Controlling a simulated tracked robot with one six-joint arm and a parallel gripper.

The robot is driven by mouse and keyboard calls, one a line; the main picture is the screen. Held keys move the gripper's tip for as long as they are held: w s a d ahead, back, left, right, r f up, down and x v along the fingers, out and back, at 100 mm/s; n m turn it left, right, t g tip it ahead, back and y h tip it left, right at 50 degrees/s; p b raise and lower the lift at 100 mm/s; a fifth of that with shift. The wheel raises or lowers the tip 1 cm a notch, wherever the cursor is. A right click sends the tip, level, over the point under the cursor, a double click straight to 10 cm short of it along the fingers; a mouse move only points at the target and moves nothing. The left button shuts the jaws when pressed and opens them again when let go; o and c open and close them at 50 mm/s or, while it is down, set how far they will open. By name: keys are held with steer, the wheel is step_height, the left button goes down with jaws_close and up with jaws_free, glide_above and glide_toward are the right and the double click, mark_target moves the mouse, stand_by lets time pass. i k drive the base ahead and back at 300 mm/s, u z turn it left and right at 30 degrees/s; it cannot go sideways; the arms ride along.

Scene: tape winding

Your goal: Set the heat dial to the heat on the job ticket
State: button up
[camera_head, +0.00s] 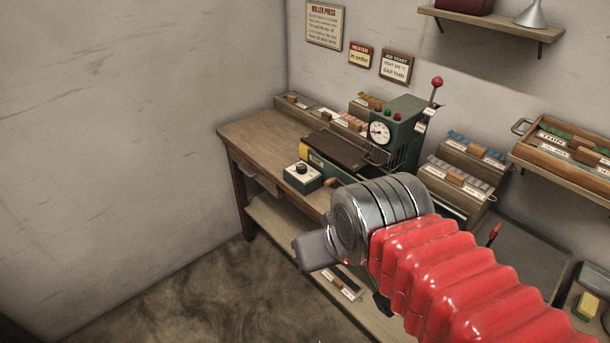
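The job ticket (395,67) hangs on the back wall; "GAP THIN" can be read, but its heat line is too small to read surely. A small green box with a black knob (302,168), which looks like the heat dial, sits on the bench's front part, left of my arm. I cannot read its setting. The green roller press (395,133) with a round white gauge (380,131) stands behind. My gripper (314,251) hangs in front of the bench edge, below the dial box and apart from it. Its fingers are seen end-on, so their opening is unclear.
The wooden bench (262,138) has clear top at its left end. Card trays (465,150) stand along the back. A wall sign (361,55) reads "HEATER in order". A lower shelf (300,250) runs under the bench. Floor is free at left.

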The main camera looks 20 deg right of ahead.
mark_target(301, 169)
steer(key=k, duration=0.2)
steer(key=u, duration=0.05)
steer(key=i, duration=1.25)
steer(key=z, duration=0.5)
